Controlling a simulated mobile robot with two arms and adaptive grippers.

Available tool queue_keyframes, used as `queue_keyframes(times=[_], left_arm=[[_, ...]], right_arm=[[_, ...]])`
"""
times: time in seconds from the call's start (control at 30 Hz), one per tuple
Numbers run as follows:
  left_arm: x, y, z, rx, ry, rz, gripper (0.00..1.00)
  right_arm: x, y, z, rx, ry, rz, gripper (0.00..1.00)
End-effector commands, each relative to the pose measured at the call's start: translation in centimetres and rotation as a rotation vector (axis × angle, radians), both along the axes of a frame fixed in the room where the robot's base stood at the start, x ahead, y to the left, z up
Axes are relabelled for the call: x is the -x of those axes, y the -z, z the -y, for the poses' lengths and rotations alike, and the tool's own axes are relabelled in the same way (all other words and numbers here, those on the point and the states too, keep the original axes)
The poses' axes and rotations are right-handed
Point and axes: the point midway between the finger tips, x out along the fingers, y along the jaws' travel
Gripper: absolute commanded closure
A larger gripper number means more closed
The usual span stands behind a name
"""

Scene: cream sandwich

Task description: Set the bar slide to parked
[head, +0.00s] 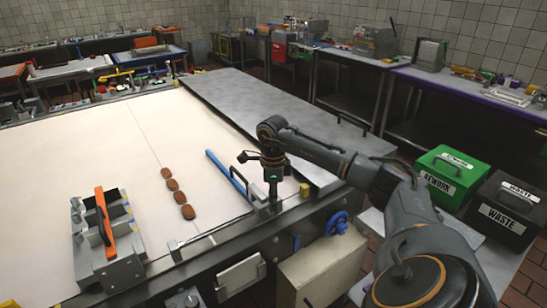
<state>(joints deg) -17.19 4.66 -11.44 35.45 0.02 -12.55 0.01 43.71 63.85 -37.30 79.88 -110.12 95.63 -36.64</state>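A blue bar (226,171) lies at an angle over the pale conveyor belt. Its near end runs to a dark metal mount on the belt's front edge, which I take to be the bar slide. My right gripper (273,200) points down at this near end, in front of or against the mount. The gripper hides part of the mount, and I cannot tell whether its fingers touch or hold anything. A small yellow block (304,190) sits just right of the gripper. My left gripper is not in view.
Several brown biscuits (172,184) lie in a row on the belt (120,140). A metal fixture with an orange bar (105,216) stands at the left. A grey metal cover (250,100) lies behind. A blue handwheel (337,223), green REWORK bin (450,172) and black WASTE bin (503,212) are at right.

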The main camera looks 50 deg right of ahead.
Motion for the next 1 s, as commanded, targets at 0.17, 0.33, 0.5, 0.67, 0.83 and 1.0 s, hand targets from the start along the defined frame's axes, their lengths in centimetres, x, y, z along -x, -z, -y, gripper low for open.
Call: queue_keyframes(times=[0.17, 0.33, 0.5, 0.67, 0.83, 1.0], left_arm=[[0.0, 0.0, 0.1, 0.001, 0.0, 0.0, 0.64], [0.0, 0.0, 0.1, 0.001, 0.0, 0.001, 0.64], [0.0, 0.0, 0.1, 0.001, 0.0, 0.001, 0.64], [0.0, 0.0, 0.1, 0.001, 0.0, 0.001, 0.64], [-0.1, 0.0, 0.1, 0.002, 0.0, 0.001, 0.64], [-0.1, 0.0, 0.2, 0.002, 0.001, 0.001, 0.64]], right_arm=[[-0.1, -4.1, 0.1, 0.002, 0.002, 0.006, 0.7], [0.0, -7.4, 0.2, 0.002, 0.003, 0.006, 0.7], [0.0, -9.5, 0.2, 0.002, 0.003, 0.003, 0.7], [0.1, -10.2, 0.2, 0.001, 0.003, 0.001, 0.7], [0.1, -10.2, 0.2, 0.001, 0.003, 0.0, 0.7], [0.1, -10.2, 0.2, 0.002, 0.003, 0.001, 0.7]])
